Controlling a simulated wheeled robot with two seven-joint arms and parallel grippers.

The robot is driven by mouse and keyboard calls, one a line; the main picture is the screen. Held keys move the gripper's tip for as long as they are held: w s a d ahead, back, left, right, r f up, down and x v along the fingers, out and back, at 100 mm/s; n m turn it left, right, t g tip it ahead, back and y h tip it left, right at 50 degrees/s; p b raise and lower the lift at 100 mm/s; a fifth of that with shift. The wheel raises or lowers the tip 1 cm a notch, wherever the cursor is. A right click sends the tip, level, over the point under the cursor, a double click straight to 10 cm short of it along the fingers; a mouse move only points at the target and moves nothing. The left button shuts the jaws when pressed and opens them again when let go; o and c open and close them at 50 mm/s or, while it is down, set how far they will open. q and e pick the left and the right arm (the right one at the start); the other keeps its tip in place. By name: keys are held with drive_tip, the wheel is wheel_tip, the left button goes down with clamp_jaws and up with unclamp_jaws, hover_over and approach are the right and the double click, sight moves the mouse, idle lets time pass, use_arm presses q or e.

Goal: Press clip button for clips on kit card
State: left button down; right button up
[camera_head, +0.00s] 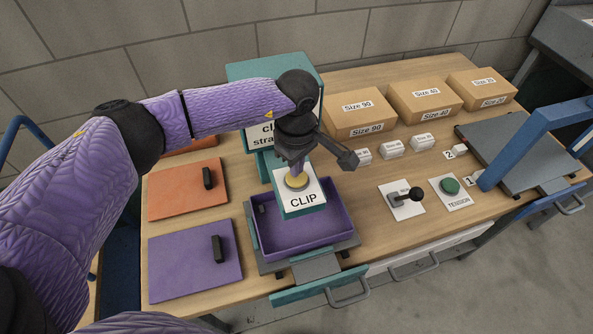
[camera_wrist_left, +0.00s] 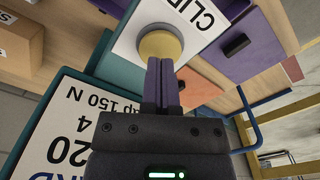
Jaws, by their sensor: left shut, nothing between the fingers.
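The yellow clip button (camera_head: 297,182) sits on a white plate marked CLIP (camera_head: 303,200) on the teal dispenser. My left gripper (camera_head: 296,172) points down at the button, fingers shut and empty. In the left wrist view the shut fingertips (camera_wrist_left: 162,62) overlap the near edge of the button (camera_wrist_left: 160,43); I cannot tell whether they press it. The kit card (camera_head: 260,136) behind the arm shows only partial text. A large white card in the left wrist view (camera_wrist_left: 68,125) reads "20", "4" and "150 N", partly covered by the gripper. My right gripper is out of view.
A purple tray (camera_head: 342,222) stands under the CLIP plate. Orange (camera_head: 185,190) and purple (camera_head: 190,262) panels with black handles lie left. Cardboard boxes (camera_head: 360,112) line the back. A black-knobbed lever (camera_head: 407,197) and green TENSION button (camera_head: 450,186) are right.

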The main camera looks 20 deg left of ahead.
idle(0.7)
use_arm(q)
drive_tip(key=shift+f+b, duration=0.3)
drive_tip(key=shift+b, duration=0.2)
drive_tip(key=shift+f+b, duration=0.55)
drive_tip(key=shift+f, duration=0.1)
drive_tip(key=shift+r, duration=0.15)
drive_tip(key=shift+r+p, duration=0.8)
drive_tip(key=shift+r, duration=0.2)
drive_tip(key=shift+f, duration=0.25)
drive_tip(key=shift+f+b, duration=0.3)
drive_tip(key=shift+b, duration=0.25)
